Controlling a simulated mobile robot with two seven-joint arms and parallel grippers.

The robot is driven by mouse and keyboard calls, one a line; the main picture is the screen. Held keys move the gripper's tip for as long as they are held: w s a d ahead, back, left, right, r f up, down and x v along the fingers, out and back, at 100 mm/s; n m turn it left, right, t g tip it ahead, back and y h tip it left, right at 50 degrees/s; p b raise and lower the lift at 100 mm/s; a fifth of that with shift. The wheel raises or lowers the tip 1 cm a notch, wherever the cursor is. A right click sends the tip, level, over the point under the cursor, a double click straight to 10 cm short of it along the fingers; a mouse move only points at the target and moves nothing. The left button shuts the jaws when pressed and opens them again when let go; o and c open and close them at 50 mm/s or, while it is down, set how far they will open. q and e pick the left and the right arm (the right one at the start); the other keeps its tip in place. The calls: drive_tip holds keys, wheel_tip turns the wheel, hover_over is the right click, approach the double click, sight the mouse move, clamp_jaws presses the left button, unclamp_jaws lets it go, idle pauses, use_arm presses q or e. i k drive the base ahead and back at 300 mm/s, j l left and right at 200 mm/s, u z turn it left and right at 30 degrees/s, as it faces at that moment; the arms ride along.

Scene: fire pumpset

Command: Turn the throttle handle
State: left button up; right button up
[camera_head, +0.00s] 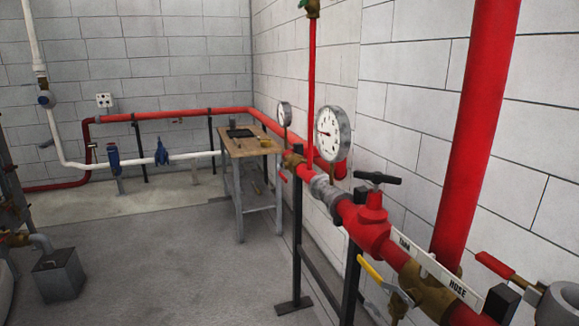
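Several handles show on the red pipe assembly at the right, and I cannot tell for sure which is the throttle handle. A yellow lever (371,271) hangs at a slant below the pipe, on a brass fitting. A red lever (495,266) tilts near the right edge, above the lower pipe. Neither of my grippers is in view, and nothing touches these handles.
A white label strip (430,265) crosses the pipe. Two gauges (332,134) (284,113) stand along it. A thick red vertical pipe (477,130) rises close by. A wooden-topped table (250,143) stands behind. The grey floor (170,260) at centre left is clear.

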sight(378, 179)
drive_tip(key=i+j+z, duration=0.1)
drive_tip(key=z, duration=0.7)
drive_tip(key=i+j+z, duration=0.2)
drive_tip(key=j+z, duration=0.15)
drive_tip(key=j, duration=0.3)
drive_tip(key=i+j+z, duration=0.1)
drive_tip(key=j+z, duration=0.2)
drive_tip(key=j, duration=0.35)
drive_tip(key=j+z, duration=0.35)
drive_tip(key=j, duration=0.35)
